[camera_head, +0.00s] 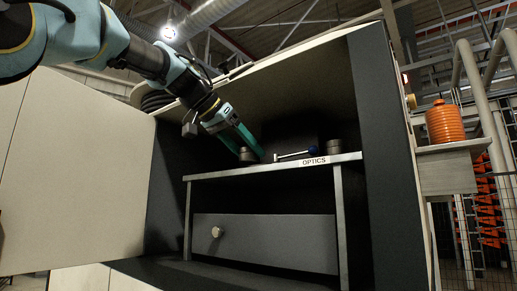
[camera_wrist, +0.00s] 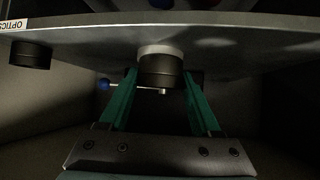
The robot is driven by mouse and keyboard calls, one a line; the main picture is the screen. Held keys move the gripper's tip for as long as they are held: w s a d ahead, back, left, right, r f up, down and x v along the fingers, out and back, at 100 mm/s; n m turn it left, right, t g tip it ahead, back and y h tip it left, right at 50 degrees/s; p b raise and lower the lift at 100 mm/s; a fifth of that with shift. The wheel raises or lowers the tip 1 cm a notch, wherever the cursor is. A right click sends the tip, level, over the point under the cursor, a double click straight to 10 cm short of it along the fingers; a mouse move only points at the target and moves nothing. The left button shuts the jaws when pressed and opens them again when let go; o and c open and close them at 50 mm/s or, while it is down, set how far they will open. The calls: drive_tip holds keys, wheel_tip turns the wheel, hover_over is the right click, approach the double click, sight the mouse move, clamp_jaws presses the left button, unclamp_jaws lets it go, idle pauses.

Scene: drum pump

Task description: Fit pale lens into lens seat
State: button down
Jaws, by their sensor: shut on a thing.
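My gripper (camera_wrist: 160,75) has its green fingers on either side of a dark round piece with a pale band (camera_wrist: 161,66), which I take for the pale lens. The fingers are shut on it. The piece is close to the edge of the shelf; I cannot tell whether it touches the shelf. In the head view my gripper (camera_head: 252,148) reaches down to the shelf's left part, with the dark piece (camera_head: 247,156) at its fingertips. A second dark cylinder (camera_head: 335,147) stands at the shelf's right end and also shows in the wrist view (camera_wrist: 30,56). I cannot make out which part is the lens seat.
The metal shelf (camera_head: 220,174) with its OPTICS label (camera_head: 314,161) stands inside a dark cabinet. A rod with a blue end (camera_head: 293,156) is between the two dark pieces. A drawer (camera_head: 270,240) is below. An orange ribbed container (camera_head: 444,122) stands outside at the right.

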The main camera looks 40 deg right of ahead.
drive_tip(key=d+p, duration=0.2)
drive_tip(key=d, duration=0.2)
drive_tip(key=shift+d+r, duration=0.1)
drive_tip(key=shift+r, duration=0.05)
drive_tip(key=shift+a+f, duration=0.25)
drive_tip(key=shift+f, duration=0.15)
drive_tip(key=shift+d+f, duration=0.1)
